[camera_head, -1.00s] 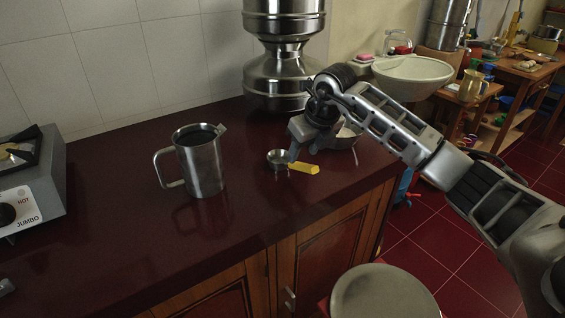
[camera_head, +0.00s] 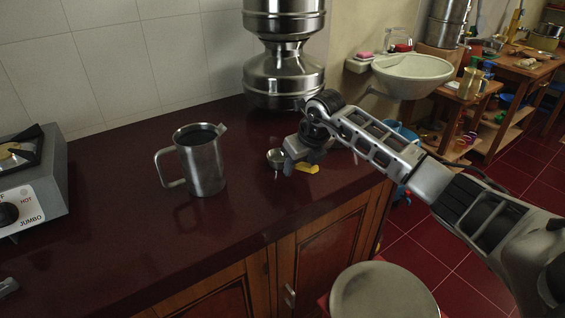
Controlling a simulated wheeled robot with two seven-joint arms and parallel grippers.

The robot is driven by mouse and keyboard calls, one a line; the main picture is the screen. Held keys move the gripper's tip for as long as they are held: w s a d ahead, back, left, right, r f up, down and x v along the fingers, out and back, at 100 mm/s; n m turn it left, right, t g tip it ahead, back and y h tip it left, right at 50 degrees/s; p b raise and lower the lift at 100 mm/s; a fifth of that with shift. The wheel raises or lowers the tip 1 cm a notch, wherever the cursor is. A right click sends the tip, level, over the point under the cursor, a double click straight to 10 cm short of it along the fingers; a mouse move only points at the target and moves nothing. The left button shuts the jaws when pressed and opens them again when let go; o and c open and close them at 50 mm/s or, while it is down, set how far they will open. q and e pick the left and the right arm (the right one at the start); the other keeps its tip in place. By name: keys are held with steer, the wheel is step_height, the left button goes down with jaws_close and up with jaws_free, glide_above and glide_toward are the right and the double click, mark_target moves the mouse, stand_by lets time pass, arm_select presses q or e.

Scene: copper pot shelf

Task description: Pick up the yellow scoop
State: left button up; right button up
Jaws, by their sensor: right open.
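The yellow scoop (camera_head: 309,168) lies on the dark red counter. Its round metal cup (camera_head: 275,158) points left and its yellow handle points right. My right gripper (camera_head: 301,168) is open and low over the scoop, pointing down. Its fingers are at the handle and hide the part between cup and handle. I cannot tell whether they touch it.
A steel jug (camera_head: 203,168) stands on the counter (camera_head: 120,220) left of the scoop. A large steel vessel (camera_head: 284,80) stands behind, and a stove (camera_head: 40,185) is at far left. A round seat (camera_head: 382,294) is below the front edge. Bare counter lies between jug and scoop.

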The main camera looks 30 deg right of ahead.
steer(key=shift+f, duration=0.2)
stand_by(0.3)
jaws_close()
steer(key=shift+r, duration=0.1)
